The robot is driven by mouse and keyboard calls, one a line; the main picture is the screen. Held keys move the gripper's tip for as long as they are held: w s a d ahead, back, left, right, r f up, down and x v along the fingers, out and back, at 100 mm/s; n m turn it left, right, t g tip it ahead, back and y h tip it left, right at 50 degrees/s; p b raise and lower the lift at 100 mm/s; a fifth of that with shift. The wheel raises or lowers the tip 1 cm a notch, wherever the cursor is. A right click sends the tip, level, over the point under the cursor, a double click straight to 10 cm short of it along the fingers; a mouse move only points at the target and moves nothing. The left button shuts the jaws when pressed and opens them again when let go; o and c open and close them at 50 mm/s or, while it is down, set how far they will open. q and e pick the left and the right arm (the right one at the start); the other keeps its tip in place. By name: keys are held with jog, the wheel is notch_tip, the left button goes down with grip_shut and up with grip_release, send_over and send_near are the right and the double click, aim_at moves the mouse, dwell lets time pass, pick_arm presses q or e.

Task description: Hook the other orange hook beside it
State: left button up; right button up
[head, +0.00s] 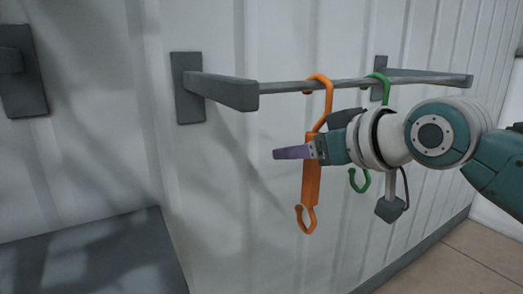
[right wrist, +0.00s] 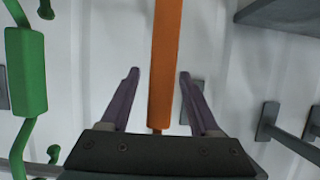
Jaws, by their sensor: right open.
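One orange hook (head: 311,185) hangs upright from the grey wall rail (head: 280,87) in the head view, its top curve over the bar and its lower hook free. My right gripper (head: 308,138) is at the hook's upper middle, with its purple fingers spread. In the right wrist view the orange shaft (right wrist: 165,60) runs between the two open fingers (right wrist: 158,77), with a visible gap to the left finger and a smaller one to the right. Only one orange hook shows. My left gripper is not in view.
A green hook (head: 360,181) hangs on the rail to the right, partly behind my right arm; it also shows in the right wrist view (right wrist: 27,70). A dark grey surface (head: 90,258) stands at lower left.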

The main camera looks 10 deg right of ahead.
jog(key=shift+c, duration=0.3)
grip_shut()
dwell(0.4)
dwell(0.4)
dwell(1.2)
jog(key=shift+r, duration=0.1)
